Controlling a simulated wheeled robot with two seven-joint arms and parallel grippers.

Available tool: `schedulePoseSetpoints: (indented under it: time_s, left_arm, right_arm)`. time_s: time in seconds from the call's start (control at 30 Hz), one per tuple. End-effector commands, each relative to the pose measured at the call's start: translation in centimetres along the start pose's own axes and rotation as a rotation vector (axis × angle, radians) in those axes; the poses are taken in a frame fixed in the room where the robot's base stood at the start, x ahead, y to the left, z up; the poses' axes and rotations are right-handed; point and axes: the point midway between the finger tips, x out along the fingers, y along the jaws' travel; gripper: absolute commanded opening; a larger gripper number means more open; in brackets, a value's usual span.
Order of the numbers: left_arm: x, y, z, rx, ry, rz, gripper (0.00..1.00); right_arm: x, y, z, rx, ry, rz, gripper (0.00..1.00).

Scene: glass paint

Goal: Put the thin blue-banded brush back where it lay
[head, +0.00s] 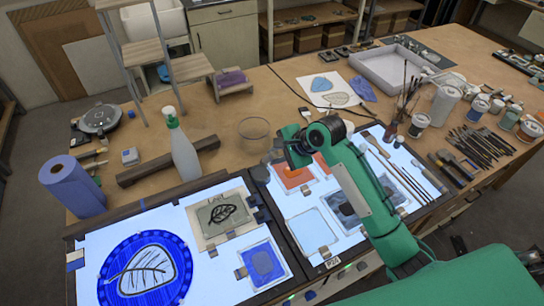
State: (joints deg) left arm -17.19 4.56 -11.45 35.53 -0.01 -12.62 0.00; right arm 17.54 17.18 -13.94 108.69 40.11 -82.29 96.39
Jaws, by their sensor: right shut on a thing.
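My right gripper (274,160) is at the end of the green arm that reaches in from the lower right. It is over the back left part of the right light panel (292,213), pointing away to the left. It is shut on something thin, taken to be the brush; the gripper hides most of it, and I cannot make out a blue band. Several long brushes (397,172) lie side by side on the right part of that panel, beyond my arm. I cannot tell an empty place among them. My left gripper is not in view.
A white spray bottle (183,152), a glass bowl (254,131) and a dark wooden bar (165,167) stand behind the panels. A jar of upright brushes (391,131) and several paint jars (444,104) are at the right. Painted glass pieces (295,178) cover parts of the panels.

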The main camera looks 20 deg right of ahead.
Motion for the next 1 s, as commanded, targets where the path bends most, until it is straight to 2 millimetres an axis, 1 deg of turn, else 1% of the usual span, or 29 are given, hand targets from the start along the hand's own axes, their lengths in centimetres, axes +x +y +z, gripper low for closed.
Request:
schedulePoseSetpoints:
  time_s: [0.7,0.83,1.0]
  left_arm:
    - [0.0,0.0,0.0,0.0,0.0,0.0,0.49]
    - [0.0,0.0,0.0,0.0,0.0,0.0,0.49]
    - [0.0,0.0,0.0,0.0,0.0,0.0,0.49]
  right_arm:
    - [-6.3,-5.0,2.6,-0.001,0.0,-0.004,0.0]
    - [-7.2,-5.6,3.0,-0.002,-0.001,-0.003,0.0]
    - [-7.5,-5.8,3.1,0.0,0.0,-0.001,0.0]
